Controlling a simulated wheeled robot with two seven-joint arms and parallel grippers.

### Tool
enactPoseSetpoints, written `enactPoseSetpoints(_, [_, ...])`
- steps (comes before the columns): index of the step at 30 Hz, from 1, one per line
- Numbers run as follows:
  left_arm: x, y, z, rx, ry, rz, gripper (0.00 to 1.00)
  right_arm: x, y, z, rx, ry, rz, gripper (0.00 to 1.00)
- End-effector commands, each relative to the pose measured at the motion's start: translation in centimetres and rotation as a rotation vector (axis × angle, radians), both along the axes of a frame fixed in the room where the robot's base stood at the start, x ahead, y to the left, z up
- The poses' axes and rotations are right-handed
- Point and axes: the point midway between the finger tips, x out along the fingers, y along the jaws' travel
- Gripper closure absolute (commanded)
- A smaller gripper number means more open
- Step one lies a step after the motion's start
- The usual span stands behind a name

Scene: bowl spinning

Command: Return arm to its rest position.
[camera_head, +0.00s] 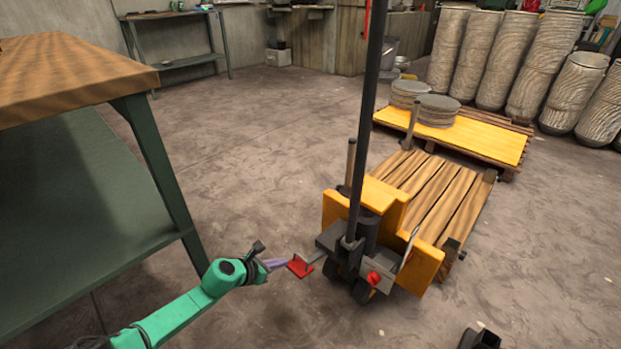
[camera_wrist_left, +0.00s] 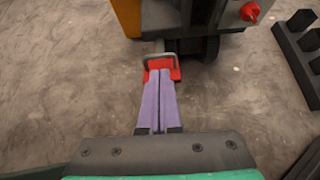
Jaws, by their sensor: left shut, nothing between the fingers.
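My left arm is green and reaches in from the bottom left in the head view. Its gripper (camera_head: 284,263), with purple fingers, is shut and empty, low over the floor beside the pallet truck (camera_head: 425,262). In the left wrist view the two purple fingers (camera_wrist_left: 160,100) lie together. Their tips overlap a red pedal (camera_wrist_left: 163,66) in the picture; I cannot tell whether they touch. The same red pedal (camera_head: 300,266) is just right of the fingertips in the head view. I do not make out my right gripper.
A workbench with a wooden top (camera_head: 75,70) and green frame stands left of my arm. The truck's dark upright handle (camera_head: 368,100) rises in the middle. A pallet with a yellow top (camera_head: 480,140) holds stacked discs (camera_head: 438,110). Floor between bench and truck is clear.

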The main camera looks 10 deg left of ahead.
Motion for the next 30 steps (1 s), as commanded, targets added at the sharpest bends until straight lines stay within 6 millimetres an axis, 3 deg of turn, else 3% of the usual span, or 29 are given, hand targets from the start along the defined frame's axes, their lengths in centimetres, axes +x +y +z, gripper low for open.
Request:
enactPoseSetpoints(2, [-0.3,-0.6,-0.1,-0.032,0.011,0.012,1.0,0.0,0.0,0.0,0.0,0.0,0.0,0.5])
enactPoseSetpoints(5, [-2.2,-4.1,0.0,-0.258,0.088,0.123,1.0,0.0,0.0,0.0,0.001,0.0,0.001,0.5])
enactPoseSetpoints(7, [-4.6,-7.6,0.5,-0.579,0.226,0.302,1.0,0.0,0.0,0.0,0.001,0.0,0.001,0.5])
enactPoseSetpoints(10, [-8.2,-10.4,1.5,-1.078,0.498,0.635,1.0,0.0,0.0,0.0,0.0,0.0,0.0,0.5])
enactPoseSetpoints(15, [-13.1,-11.0,1.6,-1.644,0.89,1.101,1.0,0.0,0.0,0.0,0.0,0.0,0.0,0.5])
enactPoseSetpoints(23, [-19.3,-10.8,1.3,-2.168,1.338,1.642,1.0,0.0,0.0,0.0,0.0,0.0,0.0,0.5])
enactPoseSetpoints(24, [-20.1,-10.8,1.4,2.227,-1.395,-1.713,1.0,0.0,0.0,0.0,0.0,0.0,0.0,0.5])
enactPoseSetpoints(29, [-23.6,-10.7,1.9,1.863,-1.239,-1.524,1.0,0.0,0.0,0.0,0.0,0.0,0.0,0.5])
enactPoseSetpoints(30, [-23.4,-10.3,2.4,1.874,-1.227,-1.567,1.0,-0.2,-0.4,0.5,-0.021,0.019,-0.001,0.5])
